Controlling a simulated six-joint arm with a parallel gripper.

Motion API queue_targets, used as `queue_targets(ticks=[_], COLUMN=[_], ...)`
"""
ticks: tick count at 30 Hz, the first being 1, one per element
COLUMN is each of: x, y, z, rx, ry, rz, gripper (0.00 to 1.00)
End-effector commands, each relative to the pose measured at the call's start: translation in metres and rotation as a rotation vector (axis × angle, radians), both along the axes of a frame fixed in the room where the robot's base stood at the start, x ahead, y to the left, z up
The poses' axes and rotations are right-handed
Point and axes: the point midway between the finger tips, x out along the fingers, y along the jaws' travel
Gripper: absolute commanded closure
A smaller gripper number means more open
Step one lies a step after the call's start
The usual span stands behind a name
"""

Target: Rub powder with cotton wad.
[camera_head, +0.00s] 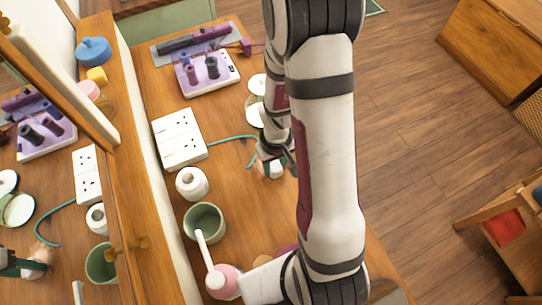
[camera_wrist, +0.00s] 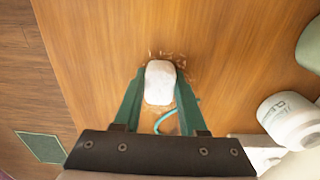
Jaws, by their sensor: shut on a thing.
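My gripper (camera_wrist: 160,76) is shut on a white cotton wad (camera_wrist: 159,88), with one green finger on each side of it. The wad is low over the wooden tabletop, and I cannot tell whether it touches the wood. Pale tan flecks, which look like the powder (camera_wrist: 166,54), lie on the wood around the wad's far end and sides. Part of them is hidden under the wad and fingers. In the head view the wad (camera_head: 276,171) shows small beside my arm, which hides much of the gripper and the powder there.
A white socket block (camera_head: 179,138) with a teal cable (camera_head: 232,138) lies nearby. A purple-topped organizer (camera_head: 207,72) stands behind. A mirror borders the left.

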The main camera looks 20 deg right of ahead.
Motion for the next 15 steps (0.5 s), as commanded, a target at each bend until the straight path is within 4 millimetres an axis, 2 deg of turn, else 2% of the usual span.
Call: queue_targets(ticks=[10, 15], x=[-0.033, -0.015], y=[0.0, 0.0], z=[0.0, 0.0], rx=[0.001, 0.0], ry=[0.004, 0.001], rz=[-0.003, 0.0], gripper=[1.0, 1.0])
